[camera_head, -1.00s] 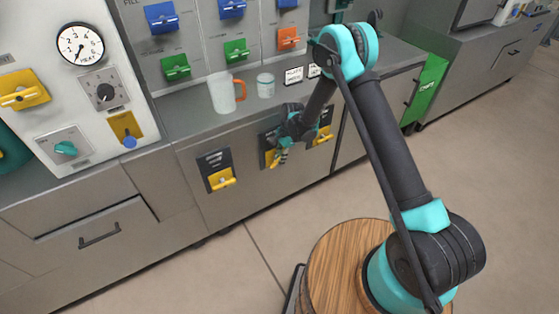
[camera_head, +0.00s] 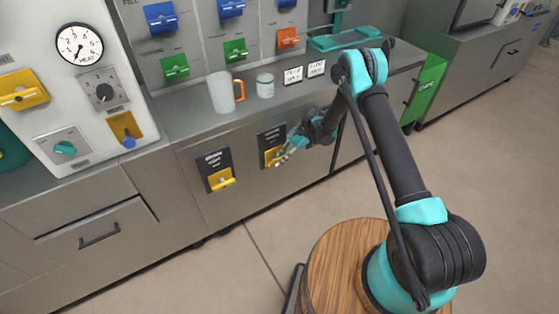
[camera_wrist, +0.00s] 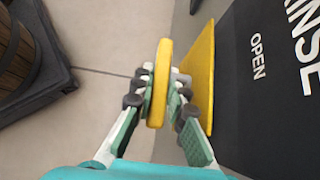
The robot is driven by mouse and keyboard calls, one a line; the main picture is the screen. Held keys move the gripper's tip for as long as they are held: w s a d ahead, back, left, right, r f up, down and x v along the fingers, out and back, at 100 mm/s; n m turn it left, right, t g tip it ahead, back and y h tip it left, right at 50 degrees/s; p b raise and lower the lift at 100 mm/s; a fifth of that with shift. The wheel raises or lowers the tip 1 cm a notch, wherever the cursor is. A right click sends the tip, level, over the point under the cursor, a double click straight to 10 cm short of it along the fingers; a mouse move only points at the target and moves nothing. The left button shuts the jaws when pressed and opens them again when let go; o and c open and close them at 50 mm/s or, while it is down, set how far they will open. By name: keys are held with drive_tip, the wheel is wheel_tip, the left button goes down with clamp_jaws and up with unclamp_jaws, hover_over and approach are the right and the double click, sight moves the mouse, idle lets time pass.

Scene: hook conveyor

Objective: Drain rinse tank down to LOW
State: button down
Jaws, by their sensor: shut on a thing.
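The rinse drain valve has a yellow plate (camera_wrist: 200,80) and a yellow handle (camera_wrist: 159,75) on a black panel lettered RINSE and OPEN (camera_wrist: 258,56). In the wrist view my gripper (camera_wrist: 163,92) has its fingers on both sides of the handle and is shut on it.
Another yellow drain valve (camera_head: 222,178) is to the left. A mug with an orange handle (camera_head: 224,93), a jar (camera_head: 265,86) and small label cards (camera_head: 293,76) stand on the counter above. A round gauge (camera_head: 79,44) is at upper left.

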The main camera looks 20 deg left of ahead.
idle(0.4)
drive_tip(key=c, duration=1.5)
unclamp_jaws()
drive_tip(key=shift+c, duration=0.2)
drive_tip(key=v, duration=1.2)
